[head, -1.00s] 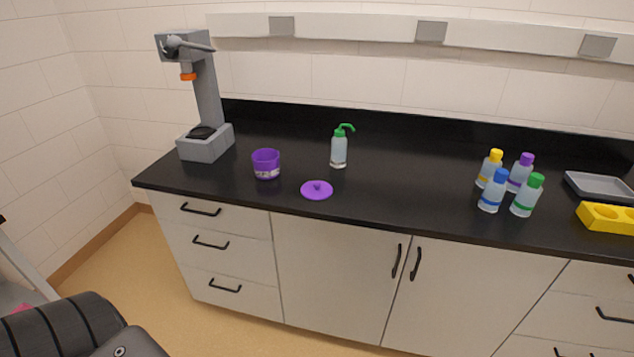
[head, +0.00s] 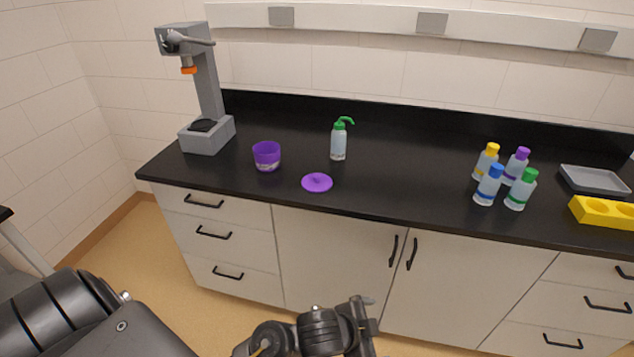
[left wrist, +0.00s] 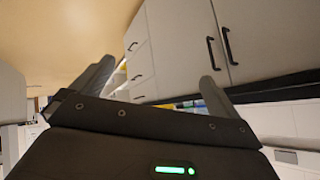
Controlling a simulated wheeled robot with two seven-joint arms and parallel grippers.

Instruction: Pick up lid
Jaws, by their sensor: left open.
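The purple lid (head: 317,183) is a flat round disc with a small knob, lying on the black counter near its front edge. The purple cup (head: 266,157) stands upright behind and left of it, apart from it, its top looking open. My left gripper (head: 364,318) is low in front of the cabinet doors, below and right of the lid and well away from it. In the left wrist view its fingers (left wrist: 158,76) are spread with nothing between them. The lid is not seen in that view. My right gripper is not in view.
A grey stand (head: 207,133) with an orange-tipped tap is at the counter's left end. A green-topped squeeze bottle (head: 339,142) stands behind the lid. Several capped bottles (head: 487,186), a yellow rack (head: 603,212) and a grey tray (head: 595,180) are at the right. The counter between is clear.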

